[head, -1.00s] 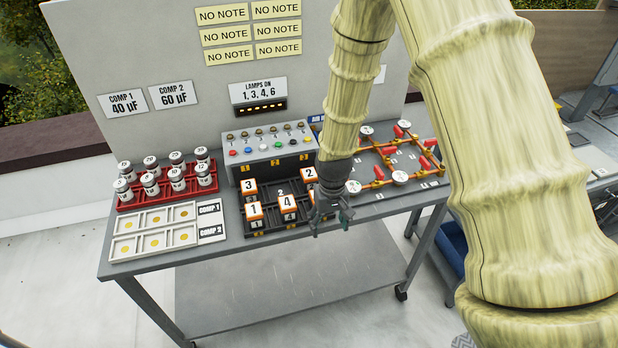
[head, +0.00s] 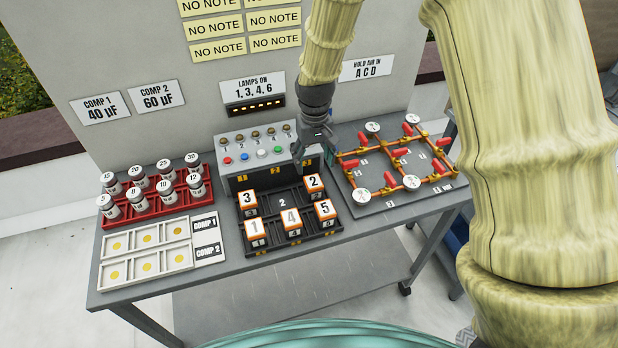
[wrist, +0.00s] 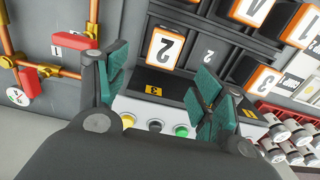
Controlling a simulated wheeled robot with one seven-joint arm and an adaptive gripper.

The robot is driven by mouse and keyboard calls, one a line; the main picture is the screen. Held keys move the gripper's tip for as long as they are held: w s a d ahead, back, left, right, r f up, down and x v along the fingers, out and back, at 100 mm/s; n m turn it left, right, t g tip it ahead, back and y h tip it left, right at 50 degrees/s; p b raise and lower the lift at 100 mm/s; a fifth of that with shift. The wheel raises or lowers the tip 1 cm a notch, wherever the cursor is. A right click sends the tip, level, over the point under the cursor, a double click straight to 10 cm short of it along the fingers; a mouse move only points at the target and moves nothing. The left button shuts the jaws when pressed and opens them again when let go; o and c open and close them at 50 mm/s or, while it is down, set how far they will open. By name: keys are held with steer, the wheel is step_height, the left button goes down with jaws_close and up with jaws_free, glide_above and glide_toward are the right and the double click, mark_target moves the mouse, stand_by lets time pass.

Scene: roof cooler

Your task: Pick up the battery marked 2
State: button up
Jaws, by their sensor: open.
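The battery marked 2 (head: 314,184) is an orange block with a white top. It stands in the back right slot of the black battery tray (head: 283,237). In the wrist view the battery marked 2 (wrist: 165,47) shows just beyond the span between my fingers, apart from them. My gripper (head: 315,152) is open and empty, above the right end of the grey control box (head: 231,184), behind the battery. In the wrist view my gripper (wrist: 160,82) has its green-padded fingers spread, with the box's yellow 3 label (wrist: 153,90) between them.
Batteries marked 3 (head: 247,199), 1 (head: 254,230), 4 (head: 291,219) and 5 (head: 325,209) share the tray. A pipe board with red valves (head: 397,152) lies close right of my gripper. A red rack of capacitors (head: 159,218) and a white tray (head: 147,233) stand left.

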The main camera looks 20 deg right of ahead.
mark_target(314, 181)
steer(key=shift+f, duration=0.3)
steer(key=shift+s+f, duration=0.15)
steer(key=shift+f, duration=0.15)
step_height(314, 181, down, 4)
steer(key=shift+a+r+p, duration=0.15)
steer(key=shift+r+p, duration=0.1)
steer(key=shift+p, duration=0.5)
steer(key=shift+f, duration=0.15)
steer(key=shift+s+f+p, duration=0.2)
steer(key=shift+f+p, duration=0.1)
steer(key=shift+p, duration=0.1)
steer(key=shift+s+f+p, duration=0.2)
steer(key=shift+f+p, duration=0.65)
steer(key=shift+f, duration=0.25)
steer(key=shift+f+p, duration=0.35)
steer(key=shift+f, duration=0.9)
